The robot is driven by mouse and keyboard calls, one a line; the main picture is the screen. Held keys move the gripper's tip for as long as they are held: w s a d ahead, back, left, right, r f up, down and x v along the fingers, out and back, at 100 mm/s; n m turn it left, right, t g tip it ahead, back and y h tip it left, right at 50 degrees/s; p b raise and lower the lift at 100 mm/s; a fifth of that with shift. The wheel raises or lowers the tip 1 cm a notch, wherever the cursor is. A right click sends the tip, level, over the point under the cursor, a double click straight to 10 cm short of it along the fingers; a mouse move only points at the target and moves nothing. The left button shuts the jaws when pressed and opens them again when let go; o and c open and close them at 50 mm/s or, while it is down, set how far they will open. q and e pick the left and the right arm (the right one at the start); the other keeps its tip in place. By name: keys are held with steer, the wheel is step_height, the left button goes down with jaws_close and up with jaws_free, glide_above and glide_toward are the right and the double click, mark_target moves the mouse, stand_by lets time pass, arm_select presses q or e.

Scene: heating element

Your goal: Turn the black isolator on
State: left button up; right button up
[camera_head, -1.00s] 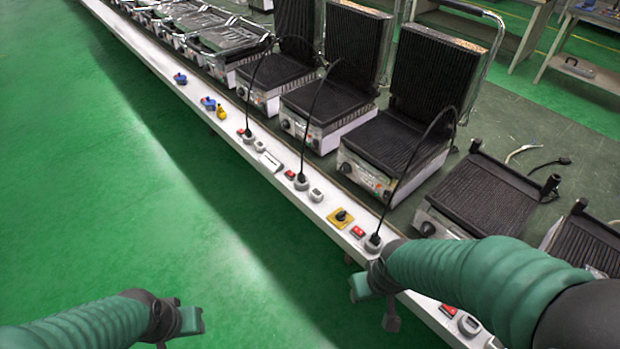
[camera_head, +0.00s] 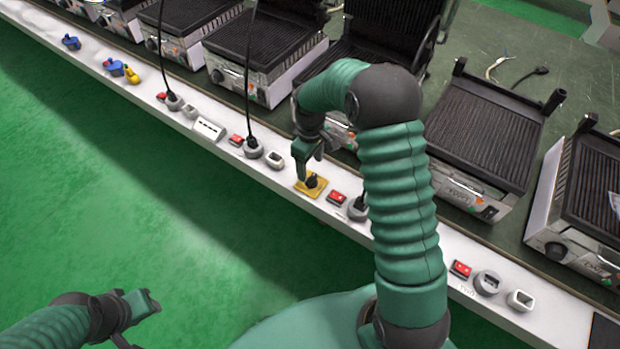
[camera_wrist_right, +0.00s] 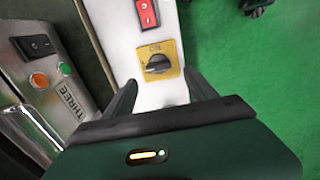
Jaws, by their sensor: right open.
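The black isolator (camera_head: 312,181) is a black rotary knob on a yellow plate, set on the white strip along the bench front. My right gripper (camera_head: 309,160) is open just above and behind it in the head view. In the right wrist view the isolator knob (camera_wrist_right: 157,64) lies ahead, between the two spread dark fingers and apart from them. Its knob bar lies roughly across that picture. My left gripper (camera_head: 138,312) is over the green floor at the lower left, away from the strip; its jaw gap is unclear.
A red switch (camera_head: 337,197) and a grey socket (camera_head: 357,208) with a black plug sit right of the isolator. Contact grills (camera_head: 262,60) stand behind the strip, one bearing the word THREE (camera_wrist_right: 72,101). Blue and yellow connectors (camera_head: 114,68) sit far left. Floor in front is clear.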

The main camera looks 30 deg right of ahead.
mark_target(312, 177)
steer(key=f, duration=0.3)
steer(key=f+b, duration=0.1)
steer(key=f, duration=0.1)
steer(key=shift+s+d+f, duration=0.1)
steer(key=shift+d+f, duration=0.15)
steer(key=shift+d, duration=0.1)
steer(key=shift+a+f, duration=0.1)
steer(key=shift+f, duration=0.25)
steer(key=shift+a, duration=0.15)
steer(key=shift+r, duration=0.1)
steer(key=shift+c, duration=0.7)
steer(key=c, duration=1.2)
